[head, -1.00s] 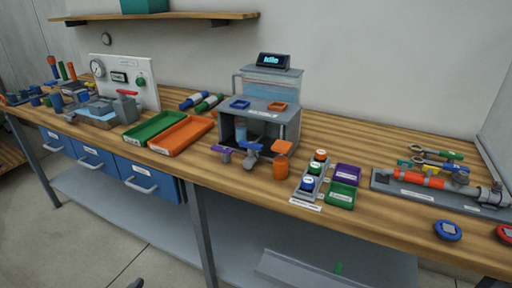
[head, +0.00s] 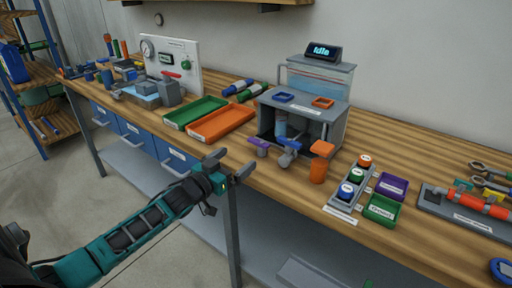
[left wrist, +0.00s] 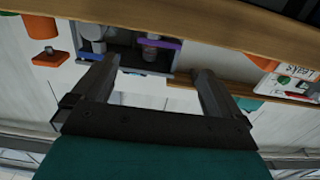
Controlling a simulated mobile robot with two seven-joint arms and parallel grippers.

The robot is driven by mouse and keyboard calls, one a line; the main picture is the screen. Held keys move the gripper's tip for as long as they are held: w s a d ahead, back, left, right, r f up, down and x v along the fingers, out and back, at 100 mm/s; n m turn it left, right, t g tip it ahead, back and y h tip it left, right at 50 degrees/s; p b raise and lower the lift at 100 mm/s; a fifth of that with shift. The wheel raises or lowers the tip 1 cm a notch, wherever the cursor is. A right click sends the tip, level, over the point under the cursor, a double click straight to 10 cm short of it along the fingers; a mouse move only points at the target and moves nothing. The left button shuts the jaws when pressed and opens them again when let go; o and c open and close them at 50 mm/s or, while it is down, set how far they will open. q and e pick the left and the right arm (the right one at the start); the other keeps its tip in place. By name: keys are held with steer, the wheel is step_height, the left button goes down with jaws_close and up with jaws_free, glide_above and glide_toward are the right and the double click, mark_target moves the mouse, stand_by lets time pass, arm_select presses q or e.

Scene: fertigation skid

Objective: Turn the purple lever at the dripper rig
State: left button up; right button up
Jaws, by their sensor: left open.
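The dripper rig (head: 342,125) is a grey box stand with a display reading "Idle" on top, in the middle of the bench. The purple lever (head: 258,144) sticks out low at its front left. In the left wrist view, which looks upside down, the purple lever (left wrist: 160,43) lies beyond the fingers. Beside it is a blue-handled tap (head: 289,147). My left gripper (head: 230,166) is open and empty, in front of the bench edge, to the lower left of the purple lever and apart from it. In the wrist view its fingers (left wrist: 157,68) stand wide apart. My right gripper is not in view.
An orange container (head: 318,166) stands right of the tap. A green tray (head: 195,111) and an orange tray (head: 220,124) lie left of the rig. The bench strip before the purple lever is clear.

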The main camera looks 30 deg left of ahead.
mark_target(257, 144)
arm_select(q)
steer(key=w, duration=0.6)
steer(key=w+b, duration=0.1)
steer(key=w, duration=0.2)
steer(key=shift+d, duration=0.4)
steer(key=shift+c, duration=0.3)
steer(key=c, duration=0.9)
